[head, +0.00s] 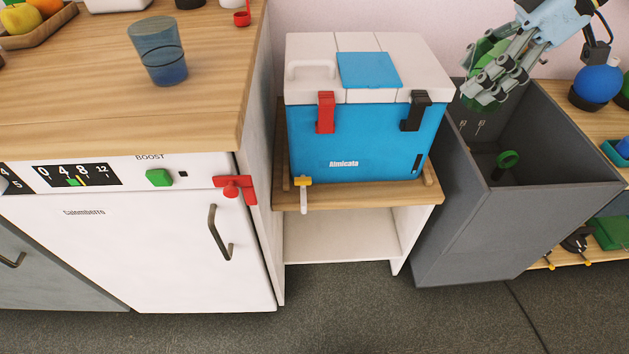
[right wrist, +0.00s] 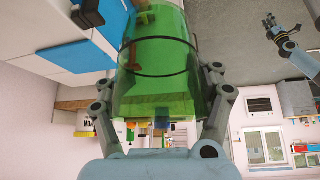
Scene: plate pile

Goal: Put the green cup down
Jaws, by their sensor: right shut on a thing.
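My right gripper (head: 488,82) is shut on the green cup (head: 484,50), at the upper right of the head view. It holds the cup above the back left part of a grey open bin. The gripper's fingers hide much of the cup there. In the right wrist view the clear green cup (right wrist: 158,62) fills the upper middle, between the fingers. My left gripper (right wrist: 271,27) shows small at the upper right of the right wrist view, with its fingers apart and nothing seen in them.
A blue glass (head: 158,52) stands on the wooden counter (head: 75,95).

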